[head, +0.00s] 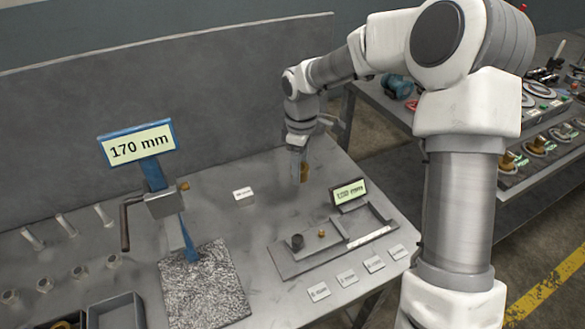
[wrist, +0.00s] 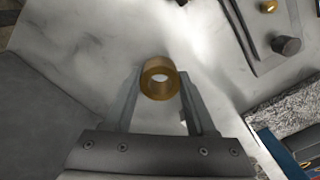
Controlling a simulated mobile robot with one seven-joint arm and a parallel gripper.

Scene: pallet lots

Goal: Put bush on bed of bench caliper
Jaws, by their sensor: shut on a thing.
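A brass bush with a round hole (wrist: 160,66) is between the fingers of my gripper (wrist: 160,82) in the wrist view. My gripper is shut on it. In the head view the bush (head: 304,173) shows at the fingertips of my gripper (head: 299,166), over the bench behind the caliper; the gap to the bench is hard to tell. The bench caliper (head: 284,262) is a flat grey plate with a raised rail and a small green display (head: 349,190). A dark cylinder (head: 297,241) and a small brass piece (head: 322,233) are on the plate.
A blue-framed stand with a 170 mm sign (head: 138,145) stands left, by a speckled slab (head: 205,290). Several white labels (head: 346,277) line the front edge. Pegs, nuts and grey bins (head: 117,312) are at left. A back panel (head: 180,85) closes the rear.

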